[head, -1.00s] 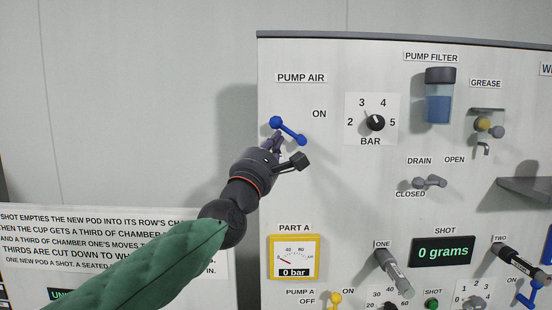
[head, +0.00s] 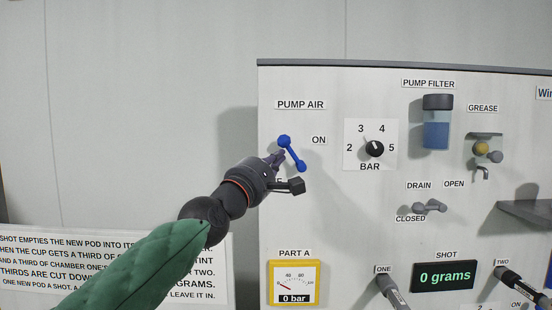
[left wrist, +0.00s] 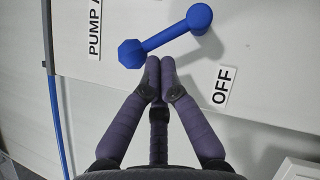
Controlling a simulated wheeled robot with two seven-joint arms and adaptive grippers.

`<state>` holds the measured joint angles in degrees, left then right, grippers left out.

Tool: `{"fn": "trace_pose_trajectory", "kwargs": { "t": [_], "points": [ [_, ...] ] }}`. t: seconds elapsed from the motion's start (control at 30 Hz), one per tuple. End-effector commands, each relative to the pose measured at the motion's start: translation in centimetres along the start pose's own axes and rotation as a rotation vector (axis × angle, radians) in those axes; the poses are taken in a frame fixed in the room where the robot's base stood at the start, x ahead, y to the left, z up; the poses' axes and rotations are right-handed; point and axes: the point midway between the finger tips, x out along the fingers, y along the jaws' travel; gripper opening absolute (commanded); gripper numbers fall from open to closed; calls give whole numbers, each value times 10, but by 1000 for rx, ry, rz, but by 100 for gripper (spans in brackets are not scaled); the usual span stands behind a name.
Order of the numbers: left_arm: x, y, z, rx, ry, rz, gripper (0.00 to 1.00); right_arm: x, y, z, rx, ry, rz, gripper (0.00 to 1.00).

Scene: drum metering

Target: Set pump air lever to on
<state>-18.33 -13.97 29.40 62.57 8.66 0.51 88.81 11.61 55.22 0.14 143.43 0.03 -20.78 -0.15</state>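The pump air lever (head: 291,154) is a blue bar with a knob at each end, on the white panel under the PUMP AIR label (head: 301,104). It slants from upper left to lower right, its upper end left of the ON label (head: 319,140). The lever also crosses the top of the left wrist view (left wrist: 165,37). My left gripper (head: 277,157) is at the lever's left side. In the left wrist view its fingertips (left wrist: 160,63) are together, close against the bar near the hexagonal knob; contact is not certain. The OFF label (left wrist: 222,85) lies beside them. My right gripper is not visible.
To the right are the BAR dial (head: 374,148), the pump filter (head: 437,122), the grease tap (head: 485,151) and the drain lever (head: 430,208). The Part A gauge (head: 294,283) is below. Bare wall lies left of the panel.

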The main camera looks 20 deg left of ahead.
Motion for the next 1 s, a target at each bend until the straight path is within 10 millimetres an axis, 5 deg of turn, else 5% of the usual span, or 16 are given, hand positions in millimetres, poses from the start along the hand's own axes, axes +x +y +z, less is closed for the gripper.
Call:
{"fn": "trace_pose_trajectory", "kwargs": {
  "t": [1.0],
  "points": [
    [6, 11, 9, 267, -1, -180, 0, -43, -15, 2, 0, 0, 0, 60]
  ]
}}
